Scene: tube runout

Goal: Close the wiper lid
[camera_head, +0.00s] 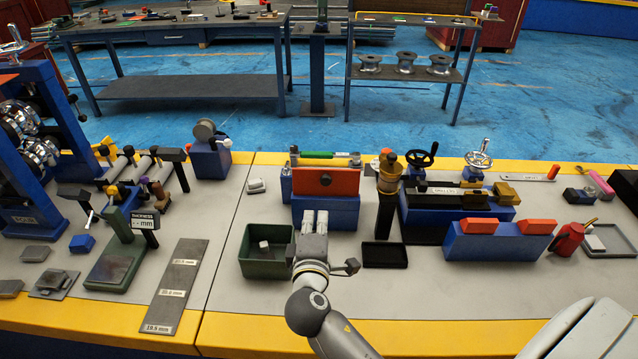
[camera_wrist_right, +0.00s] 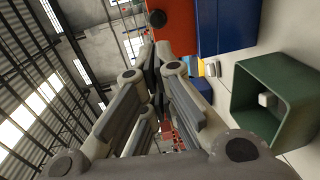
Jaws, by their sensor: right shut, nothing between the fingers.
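The wiper looks to be the blue box (camera_head: 326,213) at the back middle of the table, and an orange lid panel (camera_head: 327,181) stands up above it. In the right wrist view the orange panel (camera_wrist_right: 176,20) rises from the blue box (camera_wrist_right: 229,22), with a dark round knob beside it. My right gripper (camera_head: 314,214) is shut and empty, in front of the blue box and below the orange panel. Its fingers fill the middle of the wrist view (camera_wrist_right: 153,72). Whether they touch the box cannot be told. My left gripper is not in view.
A green bin (camera_head: 266,268) with a small pale block stands left of my right gripper. A dark post with a brass top (camera_head: 388,175) and a black tray (camera_head: 384,255) stand to the right. A blue block with two orange pads (camera_head: 497,246) is further right.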

